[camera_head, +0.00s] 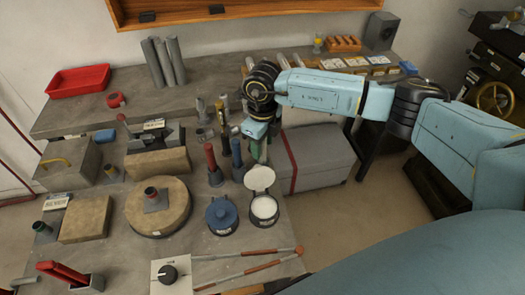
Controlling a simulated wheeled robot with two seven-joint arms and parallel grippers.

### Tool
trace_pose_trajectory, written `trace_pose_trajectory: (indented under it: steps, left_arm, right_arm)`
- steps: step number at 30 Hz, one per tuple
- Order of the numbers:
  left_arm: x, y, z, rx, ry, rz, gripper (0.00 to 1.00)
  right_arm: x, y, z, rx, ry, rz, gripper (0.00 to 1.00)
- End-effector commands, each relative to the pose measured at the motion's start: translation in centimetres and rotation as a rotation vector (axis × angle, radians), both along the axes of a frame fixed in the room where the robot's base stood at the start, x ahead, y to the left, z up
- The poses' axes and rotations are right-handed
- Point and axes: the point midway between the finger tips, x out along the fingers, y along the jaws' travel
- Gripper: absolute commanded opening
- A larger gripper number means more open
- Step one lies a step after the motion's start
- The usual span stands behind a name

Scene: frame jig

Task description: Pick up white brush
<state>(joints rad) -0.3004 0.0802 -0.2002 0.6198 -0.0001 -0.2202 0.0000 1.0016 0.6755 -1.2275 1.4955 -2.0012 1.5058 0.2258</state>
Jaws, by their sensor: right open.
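My right gripper (258,148) points down near the right edge of the workbench, with its jaws open. Its body partly hides what lies below. A green piece shows at its fingertips; I cannot tell whether it is a tool handle. Just left of it stand a blue-handled tool (236,154) and a red-handled tool (212,165) in round holders. Behind them are pale upright tools (201,110); I cannot tell which, if any, is the white brush. My left gripper is not in view.
An open white-topped tin (264,208) and a blue-lidded tin (221,214) stand in front. A round tan block (140,209) is to the left. A grey box with a red strap (325,160) stands right of the bench. A red tray (78,82) lies at the back left.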

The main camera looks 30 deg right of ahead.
Motion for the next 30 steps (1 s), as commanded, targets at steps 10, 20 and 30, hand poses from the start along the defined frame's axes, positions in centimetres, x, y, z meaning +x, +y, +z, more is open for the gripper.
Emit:
trace_pose_trajectory:
  steps: [10,20,30]
  left_arm:
    - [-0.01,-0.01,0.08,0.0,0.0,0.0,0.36]
    - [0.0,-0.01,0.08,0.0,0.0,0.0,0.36]
    - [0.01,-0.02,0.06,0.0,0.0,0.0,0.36]
  right_arm:
    - [0.02,-0.06,-1.65,0.0,-0.001,0.001,0.46]
    - [0.02,-0.06,-1.61,0.0,-0.001,0.0,0.09]
    - [0.06,-0.06,-1.35,0.0,-0.002,0.0,0.0]
